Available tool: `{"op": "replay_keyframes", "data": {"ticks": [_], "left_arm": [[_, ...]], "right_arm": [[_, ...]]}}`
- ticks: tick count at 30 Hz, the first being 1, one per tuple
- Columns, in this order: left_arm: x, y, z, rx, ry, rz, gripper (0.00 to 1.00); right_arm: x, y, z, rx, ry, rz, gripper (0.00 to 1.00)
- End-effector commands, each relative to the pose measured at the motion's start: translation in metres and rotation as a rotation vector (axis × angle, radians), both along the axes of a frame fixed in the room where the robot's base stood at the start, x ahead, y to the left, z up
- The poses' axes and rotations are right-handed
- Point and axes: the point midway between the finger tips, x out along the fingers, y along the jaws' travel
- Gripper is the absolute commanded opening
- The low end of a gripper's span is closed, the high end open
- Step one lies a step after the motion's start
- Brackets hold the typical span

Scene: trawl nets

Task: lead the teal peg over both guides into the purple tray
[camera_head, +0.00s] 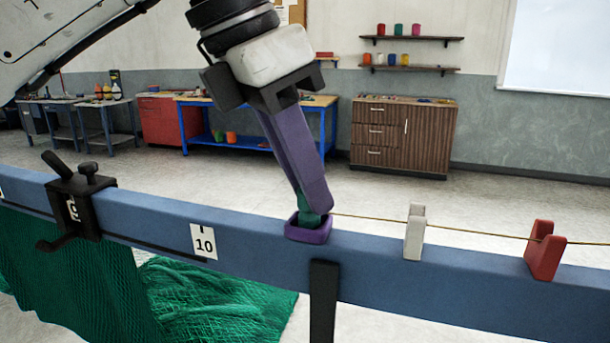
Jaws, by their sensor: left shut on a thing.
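My left gripper (309,206) is shut on the teal peg (309,220), with its purple fingers pointing down. The peg is mostly hidden by the fingers, and its lower end is at or inside the small purple tray (308,235) on the blue beam. I cannot tell whether it touches the tray floor. A thin tan cord (380,218) runs right from the peg, over the white guide (414,232) and to the red guide (544,250). Both guides are notched and stand on the beam. My right gripper is not in view.
The blue beam (450,280) crosses the whole view. Green netting (205,305) hangs and lies below. Benches and cabinets stand far behind.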

Motion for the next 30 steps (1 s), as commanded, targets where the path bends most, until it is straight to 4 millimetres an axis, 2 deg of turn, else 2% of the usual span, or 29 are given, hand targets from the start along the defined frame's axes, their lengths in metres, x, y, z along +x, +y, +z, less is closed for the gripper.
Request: {"op": "replay_keyframes", "data": {"ticks": [20, 21, 24, 30], "left_arm": [[0.0, 0.0001, -0.0047, 0.0, 0.0, 0.0, 0.0], [0.0, 0.0, -0.0038, 0.0, 0.0, 0.0, 0.26], [0.0001, 0.0001, -0.0038, 0.0, 0.0, 0.0, 0.41], [0.0, 0.0002, -0.0038, 0.0, 0.0, 0.0, 0.41]], "right_arm": [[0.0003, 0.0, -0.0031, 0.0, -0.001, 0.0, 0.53], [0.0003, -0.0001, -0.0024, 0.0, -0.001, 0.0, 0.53], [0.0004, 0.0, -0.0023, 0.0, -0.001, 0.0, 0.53], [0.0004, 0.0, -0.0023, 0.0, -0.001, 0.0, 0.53]]}}
